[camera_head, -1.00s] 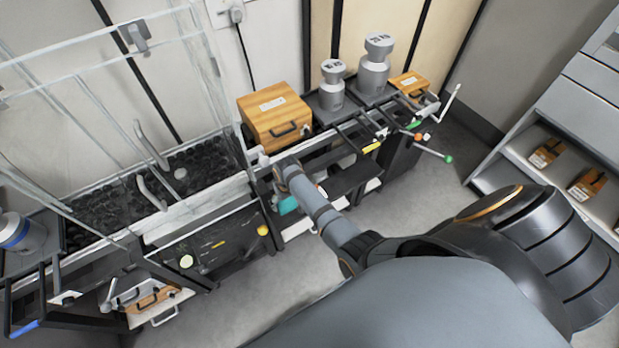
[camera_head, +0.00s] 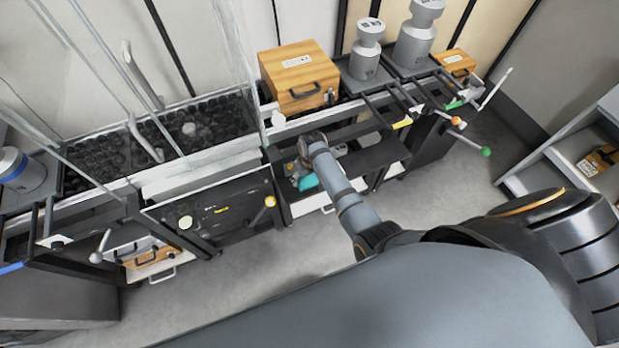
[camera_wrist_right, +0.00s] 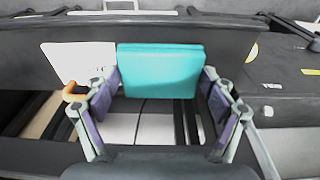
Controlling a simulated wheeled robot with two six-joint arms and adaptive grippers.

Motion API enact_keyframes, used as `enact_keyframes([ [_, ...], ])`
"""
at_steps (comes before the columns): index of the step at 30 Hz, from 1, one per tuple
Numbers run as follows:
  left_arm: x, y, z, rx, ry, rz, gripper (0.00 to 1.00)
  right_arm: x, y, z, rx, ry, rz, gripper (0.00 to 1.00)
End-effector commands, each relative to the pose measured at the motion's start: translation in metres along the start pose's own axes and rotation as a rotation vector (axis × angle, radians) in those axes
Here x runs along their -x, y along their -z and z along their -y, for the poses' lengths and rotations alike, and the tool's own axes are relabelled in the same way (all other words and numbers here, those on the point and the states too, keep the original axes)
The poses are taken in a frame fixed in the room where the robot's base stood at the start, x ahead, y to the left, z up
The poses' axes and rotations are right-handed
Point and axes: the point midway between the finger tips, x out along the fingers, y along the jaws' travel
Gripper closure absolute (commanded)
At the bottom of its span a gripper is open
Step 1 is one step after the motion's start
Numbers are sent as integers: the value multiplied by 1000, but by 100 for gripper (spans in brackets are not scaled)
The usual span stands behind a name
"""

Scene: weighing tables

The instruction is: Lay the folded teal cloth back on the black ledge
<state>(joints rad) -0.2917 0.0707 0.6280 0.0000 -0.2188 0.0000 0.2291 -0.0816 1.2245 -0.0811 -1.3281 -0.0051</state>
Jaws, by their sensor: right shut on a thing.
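The folded teal cloth (camera_head: 308,182) is between the fingers of my right gripper (camera_head: 304,173), low in front of the table with the wooden box. In the right wrist view the cloth (camera_wrist_right: 160,70) is a flat teal block, and the fingers of my right gripper (camera_wrist_right: 160,88) are shut on its two sides. A black ledge (camera_head: 378,157) runs beside the gripper, to its right in the head view. The wrist view shows a dark surface (camera_wrist_right: 225,42) behind the cloth. I cannot tell whether the cloth touches it. My left gripper is out of view.
A wooden box (camera_head: 300,78) and grey weights (camera_head: 366,50) stand on the tabletop above. Rods with orange and green knobs (camera_head: 485,151) stick out at right. A black panel (camera_head: 215,214) is at left. The floor (camera_head: 250,265) in front is clear.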

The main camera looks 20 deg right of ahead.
Motion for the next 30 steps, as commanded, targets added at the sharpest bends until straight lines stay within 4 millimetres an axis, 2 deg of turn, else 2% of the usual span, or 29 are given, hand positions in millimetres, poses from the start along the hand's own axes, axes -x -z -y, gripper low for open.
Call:
enact_keyframes([
  [4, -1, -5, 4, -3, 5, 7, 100, -3, 0, 0, 0, 0, 0, 41],
  [5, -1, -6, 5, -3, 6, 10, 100, -3, 0, 0, 0, 0, 0, 15],
  [8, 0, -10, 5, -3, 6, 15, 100, -3, 0, 0, 0, 0, 0, 1],
  [20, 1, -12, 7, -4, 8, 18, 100, 0, 0, 0, 0, 0, 0, 0],
  [23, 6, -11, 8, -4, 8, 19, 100, 13, 1, 0, 0, 0, -3, 0],
  [30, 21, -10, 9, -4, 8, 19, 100, 72, 1, 0, -1, -1, -3, 0],
])
